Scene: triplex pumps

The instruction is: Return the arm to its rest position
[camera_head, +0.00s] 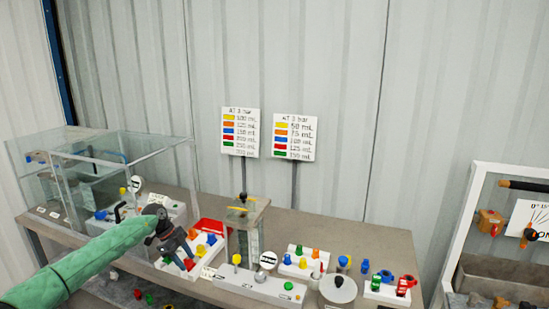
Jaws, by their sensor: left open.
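My left arm (85,262) in its green sleeve comes in from the lower left and reaches over the front edge of the bench. My left gripper (186,262) is at its end, dark, open and pointing down to the right. It is in front of a white block with blue and orange pieces (207,246), and hides part of it. I cannot tell whether the fingers touch anything; nothing shows between them. My right arm and gripper are not in view.
A glass tank (150,160) stands on the bench at left. A clear column (246,228), white racks of coloured fittings (301,262) and a round grey disc (338,288) stand to the right. Two sign boards (240,132) rise behind. A white-framed panel (478,215) stands at far right.

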